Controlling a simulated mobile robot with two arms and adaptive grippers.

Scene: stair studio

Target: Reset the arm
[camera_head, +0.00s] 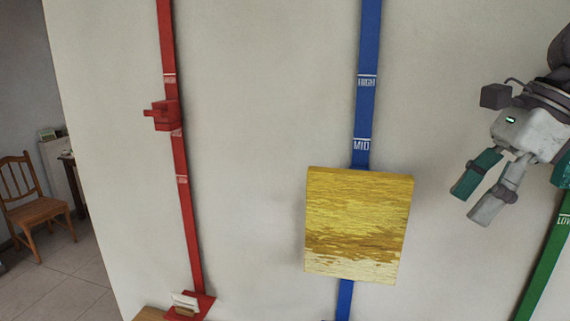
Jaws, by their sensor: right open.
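My right gripper (478,195) comes in from the upper right of the head view. Its two fingers, one green-tipped and one grey, are apart with nothing between them. It hangs in front of the pale wall, to the right of a yellow wooden block (357,225) and apart from it. The block sits over a blue vertical rail (366,75) on the wall, just below the rail's MID label. My left gripper is not in view.
A red rail (183,220) with a red slider (165,115) stands left. Its foot holds a small red ledge (190,305). A green rail (545,262) is at lower right, partly behind my right arm. A wooden chair (37,203) stands on the tiled floor at far left.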

